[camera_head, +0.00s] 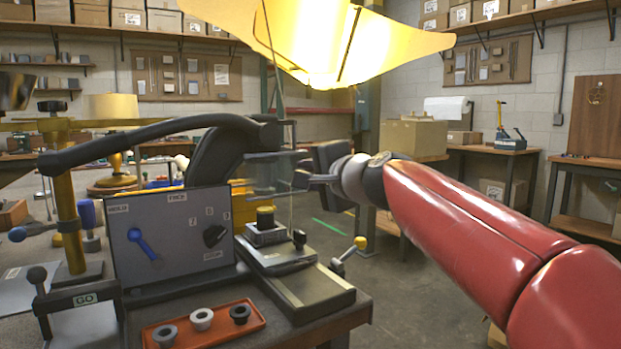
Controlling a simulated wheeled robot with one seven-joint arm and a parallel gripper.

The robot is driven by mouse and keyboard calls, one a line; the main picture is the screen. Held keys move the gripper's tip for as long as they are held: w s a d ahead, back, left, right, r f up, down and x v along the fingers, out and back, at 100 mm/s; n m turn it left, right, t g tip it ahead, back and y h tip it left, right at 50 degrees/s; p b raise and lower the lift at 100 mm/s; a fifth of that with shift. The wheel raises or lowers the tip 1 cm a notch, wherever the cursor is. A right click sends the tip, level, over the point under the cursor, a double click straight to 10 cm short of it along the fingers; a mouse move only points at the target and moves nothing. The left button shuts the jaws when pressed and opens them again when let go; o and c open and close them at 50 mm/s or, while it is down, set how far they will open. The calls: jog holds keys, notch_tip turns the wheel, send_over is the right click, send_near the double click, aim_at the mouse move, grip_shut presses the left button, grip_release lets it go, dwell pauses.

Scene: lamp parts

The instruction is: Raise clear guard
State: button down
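My gripper (306,180), at the end of my red arm, reaches in from the right and points left.
A grey panel (165,262) with a blue lever and black knob stands left of the fixture. An orange tray (205,327) with grey rings lies in front. A yellow-knobbed lever (350,253) sticks out at right. A bright yellow lampshade (330,40) hangs above.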

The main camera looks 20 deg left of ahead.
jog(key=shift+r, duration=0.55)
jog(key=c, duration=1.2)
grip_release()
jog(key=shift+f, duration=0.1)
jog(key=shift+c, duration=0.2)
jog(key=shift+s+d+b, duration=0.35)
jog(key=shift+d, duration=0.05)
jog(key=b+v, duration=0.2)
jog(key=v, duration=0.4)
jog(key=shift+s+d, duration=0.25)
jog(key=shift+d, duration=0.05)
